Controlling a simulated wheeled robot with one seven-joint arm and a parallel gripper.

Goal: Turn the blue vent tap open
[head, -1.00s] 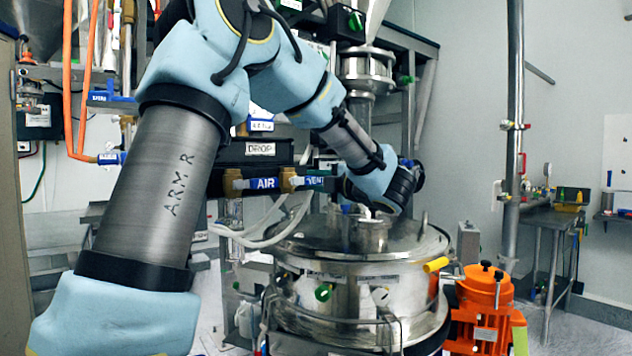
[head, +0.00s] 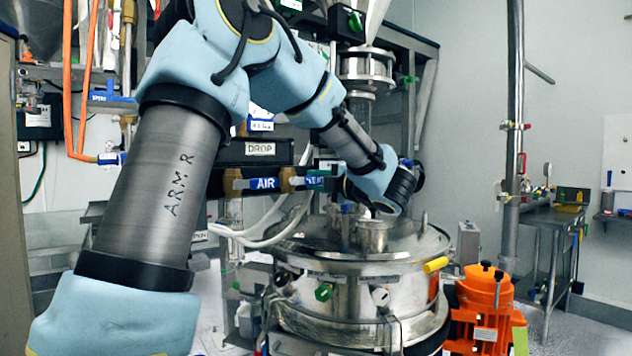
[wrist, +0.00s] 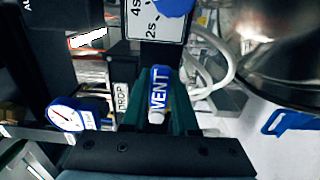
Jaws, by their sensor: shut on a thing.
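The blue vent tap (wrist: 159,82), with white VENT lettering, sits between the two green fingers of my gripper (wrist: 160,112) in the wrist view. The fingers are shut on its handle, one on each side. The handle runs up and down in that view. In the head view the vent tap (head: 312,183) is mostly covered by a green finger of my gripper (head: 320,179), and only part of its blue label shows. The tap's valve body is largely hidden.
The blue AIR tap (head: 264,184) lies just left of the vent tap on the same line. White hoses (head: 262,236) hang below. A steel sifter vessel (head: 350,270) stands below my wrist. A gauge (wrist: 66,115) shows left in the wrist view.

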